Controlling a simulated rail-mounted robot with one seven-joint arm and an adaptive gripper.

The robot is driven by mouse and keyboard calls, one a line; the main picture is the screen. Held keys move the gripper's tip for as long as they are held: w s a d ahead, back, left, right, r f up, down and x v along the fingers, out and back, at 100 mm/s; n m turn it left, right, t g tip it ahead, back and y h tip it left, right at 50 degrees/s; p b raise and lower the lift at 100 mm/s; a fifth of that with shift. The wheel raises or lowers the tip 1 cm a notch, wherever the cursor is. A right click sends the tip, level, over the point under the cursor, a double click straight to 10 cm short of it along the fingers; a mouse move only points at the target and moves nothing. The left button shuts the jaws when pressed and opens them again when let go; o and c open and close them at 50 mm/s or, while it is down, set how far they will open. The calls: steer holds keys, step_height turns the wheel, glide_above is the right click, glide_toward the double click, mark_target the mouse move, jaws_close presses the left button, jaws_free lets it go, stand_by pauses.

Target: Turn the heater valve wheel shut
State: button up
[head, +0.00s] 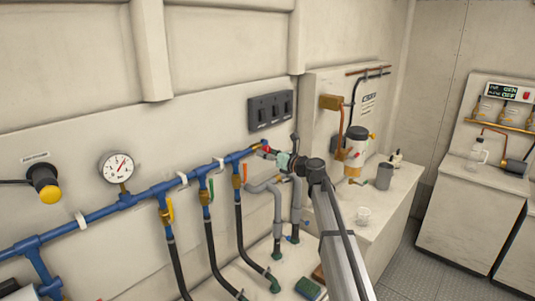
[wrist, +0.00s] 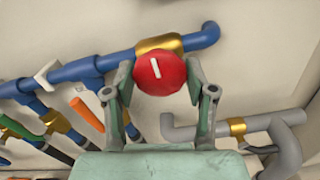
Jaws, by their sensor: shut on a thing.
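The red valve wheel (wrist: 160,73) with a white mark sits on a brass valve body (wrist: 158,44) on the blue pipe (wrist: 95,66) in the wrist view. The white mark is close to upright, leaning slightly. My gripper (wrist: 160,82) has a finger on each side of the wheel and is shut on it. In the head view the red wheel (head: 266,149) is small at the right end of the blue pipe, with my pale green gripper (head: 282,158) reaching it from the right. Whether this wheel is labelled for the heater cannot be read.
Blue pipe carries several lever valves, with yellow (head: 170,209), green (head: 211,188) and orange (head: 245,173) handles left of the wheel. Grey pipes (head: 275,200) stand below my gripper. A switch panel (head: 270,110) is above.

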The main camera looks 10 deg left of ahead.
steer(key=shift+r, duration=0.1)
steer(key=o, duration=1.1)
steer(key=shift+o, duration=0.2)
steer(key=v, duration=1.2)
